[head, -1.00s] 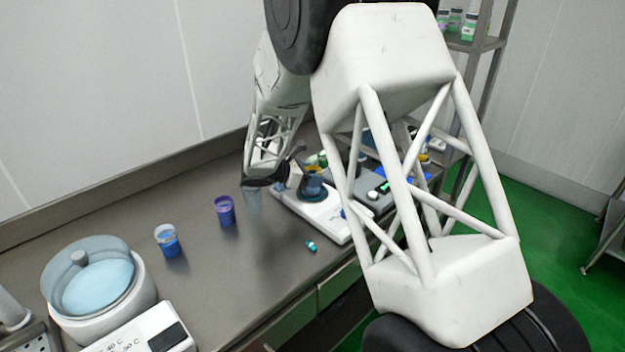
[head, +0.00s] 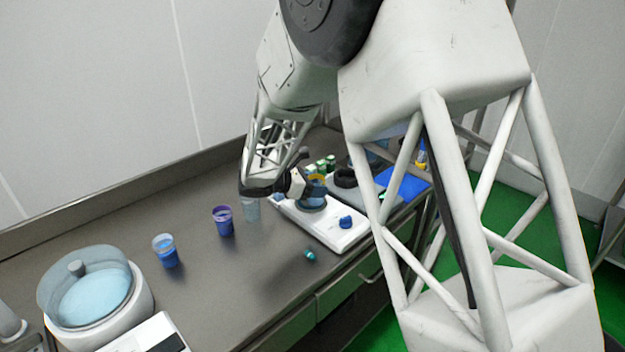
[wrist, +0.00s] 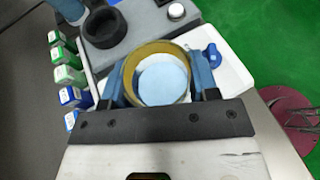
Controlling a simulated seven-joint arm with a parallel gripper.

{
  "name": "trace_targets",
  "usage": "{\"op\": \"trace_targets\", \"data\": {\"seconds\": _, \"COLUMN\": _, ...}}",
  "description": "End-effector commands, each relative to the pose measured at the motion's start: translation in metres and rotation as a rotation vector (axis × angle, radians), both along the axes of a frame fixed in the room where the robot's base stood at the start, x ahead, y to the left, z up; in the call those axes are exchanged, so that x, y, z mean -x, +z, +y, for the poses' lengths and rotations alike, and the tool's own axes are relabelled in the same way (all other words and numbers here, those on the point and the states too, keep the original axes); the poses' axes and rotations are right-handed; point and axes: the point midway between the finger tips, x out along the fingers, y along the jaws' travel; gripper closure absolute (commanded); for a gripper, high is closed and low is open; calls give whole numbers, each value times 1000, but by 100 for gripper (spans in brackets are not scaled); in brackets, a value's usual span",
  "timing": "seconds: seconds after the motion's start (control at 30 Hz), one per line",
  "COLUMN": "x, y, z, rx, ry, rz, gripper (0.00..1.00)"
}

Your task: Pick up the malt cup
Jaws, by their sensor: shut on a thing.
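The malt cup, taken to be the blue cup with the amber rim (head: 317,180), is at the white scale (head: 345,237). In the wrist view its round amber rim (wrist: 131,75) surrounds a pale blue content. My gripper (wrist: 160,84) has one blue finger on each side of this cup and is shut on it. In the head view my gripper (head: 308,186) reaches the cup from the left. Whether the cup's base touches the scale cannot be told.
A purple-rimmed cup (head: 223,222), a pale-rimmed blue cup (head: 166,252) and a faint clear cup (head: 252,210) stand left of the scale. A lidded bath (head: 95,292) is at front left. Several small bottles (wrist: 66,74) and a dark ring holder (wrist: 104,24) are close by.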

Motion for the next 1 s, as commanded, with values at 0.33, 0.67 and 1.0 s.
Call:
{"op": "trace_targets", "data": {"seconds": 0.33, "x": 56, "y": 6, "z": -15, "rx": 0, "ry": 0, "rz": 0, "gripper": 75}}
{"op": "trace_targets", "data": {"seconds": 0.67, "x": 89, "y": 9, "z": -23, "rx": 0, "ry": 0, "rz": 0, "gripper": 75}}
{"op": "trace_targets", "data": {"seconds": 1.0, "x": 97, "y": 9, "z": -25, "rx": 0, "ry": 0, "rz": 1, "gripper": 75}}
